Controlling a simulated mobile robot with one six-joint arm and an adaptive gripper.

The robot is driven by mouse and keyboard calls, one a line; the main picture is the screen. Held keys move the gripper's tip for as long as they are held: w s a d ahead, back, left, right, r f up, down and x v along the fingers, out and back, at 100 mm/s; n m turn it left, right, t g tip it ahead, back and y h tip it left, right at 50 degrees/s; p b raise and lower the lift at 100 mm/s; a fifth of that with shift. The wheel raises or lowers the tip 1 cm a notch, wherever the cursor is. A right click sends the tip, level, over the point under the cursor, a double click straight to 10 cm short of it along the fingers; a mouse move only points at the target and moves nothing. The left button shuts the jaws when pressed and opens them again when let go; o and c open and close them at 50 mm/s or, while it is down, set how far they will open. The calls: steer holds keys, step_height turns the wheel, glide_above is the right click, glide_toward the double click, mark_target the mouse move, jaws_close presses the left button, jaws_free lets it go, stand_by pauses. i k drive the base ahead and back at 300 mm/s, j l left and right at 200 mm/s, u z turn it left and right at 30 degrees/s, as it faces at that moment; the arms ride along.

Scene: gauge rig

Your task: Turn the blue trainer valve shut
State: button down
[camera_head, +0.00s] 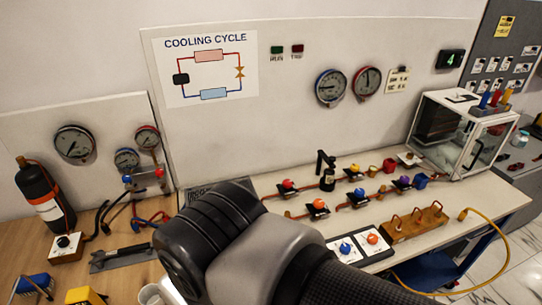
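Several small valves with coloured knobs stand on black bases along copper pipes on the trainer bench. A second blue knob (345,247) sits on a white plate at the bench's front edge, beside an orange-red knob (372,238). I cannot tell from this view whether either blue knob is turned open or shut. My arm's dark and grey links cross the lower middle, in front of part of the bench. My gripper is not in view.
A wooden block with copper loops (414,222) stands at the bench's front right. A glass-sided white box (455,135) is at the back right. A yellow cable (507,245) hangs off the right side. A manifold gauge set (127,160) and a black bottle (45,195) are at left.

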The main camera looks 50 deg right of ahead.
mark_target(358, 192)
steer(key=z, duration=2.45)
